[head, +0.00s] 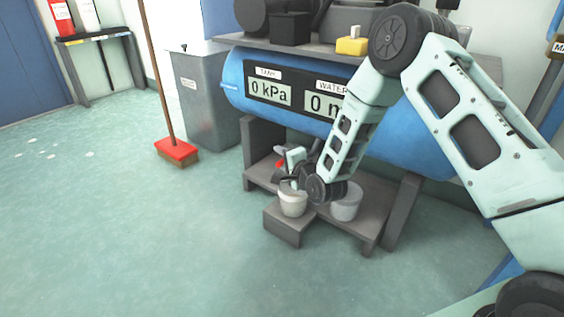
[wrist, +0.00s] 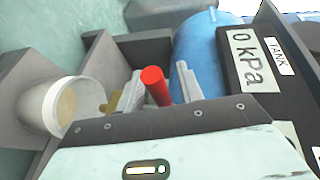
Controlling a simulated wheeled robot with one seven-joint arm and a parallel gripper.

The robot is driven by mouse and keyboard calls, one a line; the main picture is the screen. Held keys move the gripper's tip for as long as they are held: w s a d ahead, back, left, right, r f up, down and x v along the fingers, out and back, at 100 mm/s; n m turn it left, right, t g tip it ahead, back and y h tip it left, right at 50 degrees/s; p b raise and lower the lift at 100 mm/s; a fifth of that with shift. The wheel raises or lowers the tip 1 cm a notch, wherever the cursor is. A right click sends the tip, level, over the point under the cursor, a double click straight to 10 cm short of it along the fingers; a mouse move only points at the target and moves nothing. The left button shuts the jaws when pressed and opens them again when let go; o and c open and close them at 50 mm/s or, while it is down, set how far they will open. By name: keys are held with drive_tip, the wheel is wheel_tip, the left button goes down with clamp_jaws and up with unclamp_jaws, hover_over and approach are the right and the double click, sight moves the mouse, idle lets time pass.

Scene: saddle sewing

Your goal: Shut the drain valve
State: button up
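The drain valve shows in the wrist view as a red lever handle (wrist: 156,86) beside a brass-coloured body (wrist: 112,102). In the head view only a small bit of the red handle (head: 280,164) shows low in front of the blue tank (head: 235,78). My gripper (wrist: 160,86) has its two light fingers on either side of the red handle. A narrow gap shows between the handle and the right finger; contact on the left side is unclear. The gripper also shows in the head view (head: 289,156), partly hidden by my wrist. The valve's outlet is hidden.
A pale cup (head: 292,204) with brownish contents stands on a low grey step (head: 284,229) near the valve. A grey bucket (head: 346,205) is beside my wrist. The tank display (head: 271,92) reads 0 kPa. A red broom (head: 176,150) and metal bin stand left; the floor in front is clear.

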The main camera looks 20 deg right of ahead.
clamp_jaws()
